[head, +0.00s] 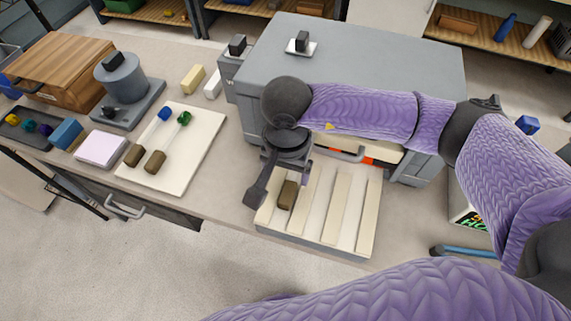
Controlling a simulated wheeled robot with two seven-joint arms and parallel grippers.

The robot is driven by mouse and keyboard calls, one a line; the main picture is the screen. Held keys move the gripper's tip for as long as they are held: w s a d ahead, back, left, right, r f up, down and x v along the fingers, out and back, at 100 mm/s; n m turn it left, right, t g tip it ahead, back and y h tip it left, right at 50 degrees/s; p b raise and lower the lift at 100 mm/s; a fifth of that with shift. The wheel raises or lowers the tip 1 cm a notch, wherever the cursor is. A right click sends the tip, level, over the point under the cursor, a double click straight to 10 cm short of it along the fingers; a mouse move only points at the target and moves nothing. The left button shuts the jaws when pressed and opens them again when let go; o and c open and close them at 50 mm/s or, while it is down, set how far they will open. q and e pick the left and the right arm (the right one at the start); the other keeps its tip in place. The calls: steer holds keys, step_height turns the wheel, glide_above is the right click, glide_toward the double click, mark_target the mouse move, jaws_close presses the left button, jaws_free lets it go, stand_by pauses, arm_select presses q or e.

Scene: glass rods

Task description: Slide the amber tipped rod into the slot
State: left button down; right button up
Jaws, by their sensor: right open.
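A light slotted rack (362,215) with raised cream strips stands in front of the grey box-shaped machine (360,60). A brown rod end (288,196) lies at the rack's left slot. The rest of that rod is hidden under my right gripper, so I cannot see its tip colour. My right gripper (278,189) is open, pointing down over the left part of the rack, its fingers on either side of the brown end. A blue-tipped rod (150,134) and a green-tipped rod (170,138) lie on the cream mat (200,150). My left gripper is not in view.
The machine has a metal handle (345,155) just behind the rack. Left of the mat are a pink-white block (101,149), a grey cylinder on a base (122,82), a wooden box (62,68) and a dark tray (35,130). Bare bench shows between mat and rack.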

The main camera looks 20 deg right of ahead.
mark_target(286, 196)
step_height(286, 196, down, 10)
steer(key=shift+r+b, duration=0.1)
steer(key=shift+b, duration=0.55)
steer(key=shift+c, duration=0.3)
jaws_close()
